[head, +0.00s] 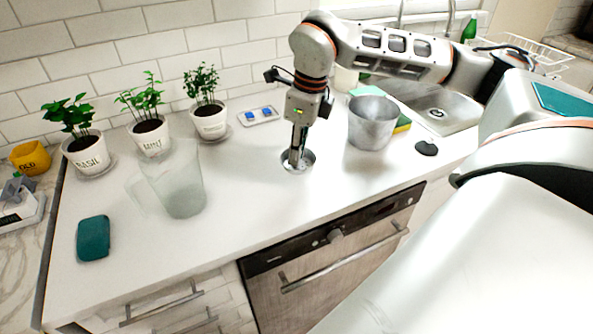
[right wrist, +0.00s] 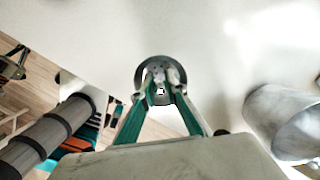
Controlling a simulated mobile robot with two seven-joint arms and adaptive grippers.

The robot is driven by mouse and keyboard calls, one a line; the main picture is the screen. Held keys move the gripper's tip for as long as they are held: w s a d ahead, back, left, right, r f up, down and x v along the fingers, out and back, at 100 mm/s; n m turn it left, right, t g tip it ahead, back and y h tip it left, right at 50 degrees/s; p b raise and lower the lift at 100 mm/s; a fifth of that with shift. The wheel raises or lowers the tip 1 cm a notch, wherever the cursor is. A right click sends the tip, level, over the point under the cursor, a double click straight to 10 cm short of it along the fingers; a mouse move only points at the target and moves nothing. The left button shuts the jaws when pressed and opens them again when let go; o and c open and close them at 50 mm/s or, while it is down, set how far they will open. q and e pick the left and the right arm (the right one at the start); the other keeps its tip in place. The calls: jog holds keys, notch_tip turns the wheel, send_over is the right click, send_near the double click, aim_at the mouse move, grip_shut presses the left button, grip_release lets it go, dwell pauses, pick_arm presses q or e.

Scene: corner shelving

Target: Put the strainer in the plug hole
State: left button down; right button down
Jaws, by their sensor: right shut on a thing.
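The strainer (head: 310,161) is a small round metal dish on or just above the white counter, near its middle. My right gripper (head: 296,160) points straight down and is shut on the strainer's middle. In the right wrist view the strainer (right wrist: 145,73) shows as a grey disc, with the two fingertips (right wrist: 161,88) together over it. I cannot tell if it touches the counter. The plug hole (head: 437,113) is a dark ring in the floor of the metal sink (head: 455,107) at the right, apart from the strainer. My left gripper is not in view.
A metal pot (head: 371,124) stands between the strainer and the sink, with a sponge (head: 402,124) and a dark round item (head: 426,148) nearby. A clear pitcher (head: 176,185), potted herbs (head: 150,137) and a teal case (head: 93,238) are left. The counter around the strainer is clear.

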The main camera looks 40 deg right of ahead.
aim_at(305, 166)
jog(key=shift+f, duration=2.8)
jog(key=c, duration=2)
grip_release()
jog(key=shift+f, duration=0.1)
jog(key=shift+c, duration=0.2)
notch_tip(305, 166, up, 12)
jog(key=s, duration=0.1)
jog(key=shift+s+d+p, duration=0.3)
jog(key=shift+d, duration=0.1)
jog(key=shift+s, duration=0.1)
